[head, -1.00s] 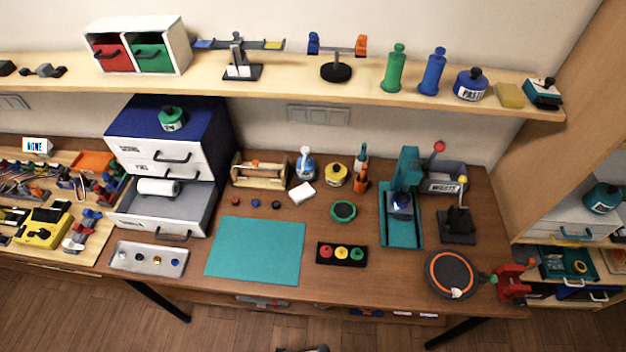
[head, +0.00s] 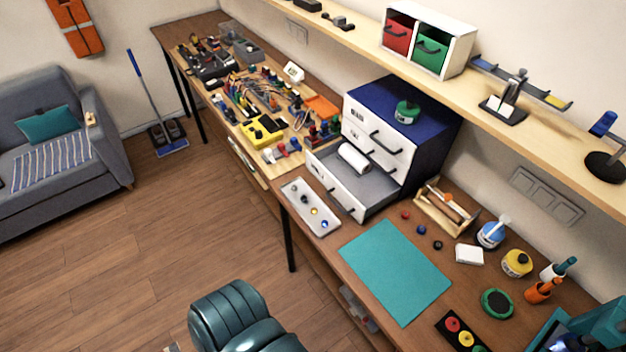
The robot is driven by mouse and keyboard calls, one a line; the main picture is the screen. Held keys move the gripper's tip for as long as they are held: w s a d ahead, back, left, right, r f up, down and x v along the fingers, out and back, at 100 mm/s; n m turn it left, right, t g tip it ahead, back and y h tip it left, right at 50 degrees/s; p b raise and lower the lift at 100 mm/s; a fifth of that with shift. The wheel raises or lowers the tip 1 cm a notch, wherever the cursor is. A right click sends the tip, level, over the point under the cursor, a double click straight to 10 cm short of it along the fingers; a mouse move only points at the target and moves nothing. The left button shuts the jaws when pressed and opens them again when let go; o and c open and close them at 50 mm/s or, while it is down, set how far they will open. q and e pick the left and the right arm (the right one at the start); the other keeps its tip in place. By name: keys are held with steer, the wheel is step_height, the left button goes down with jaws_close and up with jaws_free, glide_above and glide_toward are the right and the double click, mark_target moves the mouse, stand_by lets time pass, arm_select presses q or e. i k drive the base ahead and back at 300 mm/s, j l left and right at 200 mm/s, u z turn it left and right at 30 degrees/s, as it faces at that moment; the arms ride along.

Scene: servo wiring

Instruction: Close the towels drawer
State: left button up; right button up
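The blue cabinet (head: 432,138) with white drawer fronts stands on the workbench against the wall. Its bottom drawer (head: 382,187) is pulled well out towards the room, and a white roll (head: 353,158) lies inside, so it appears to be the towels drawer. I cannot read a label on its front. The drawer's dark handle (head: 346,211) is on the front face. The upper drawers (head: 378,138) look shut. Neither of my grippers shows in the head view.
A white tray (head: 311,207) with small coloured knobs lies just in front of the open drawer. A teal mat (head: 395,270) lies to its right. A wooden board with wiring parts and a yellow device (head: 262,131) is to the left.

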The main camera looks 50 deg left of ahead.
mark_target(362, 197)
steer(key=u, duration=1.5)
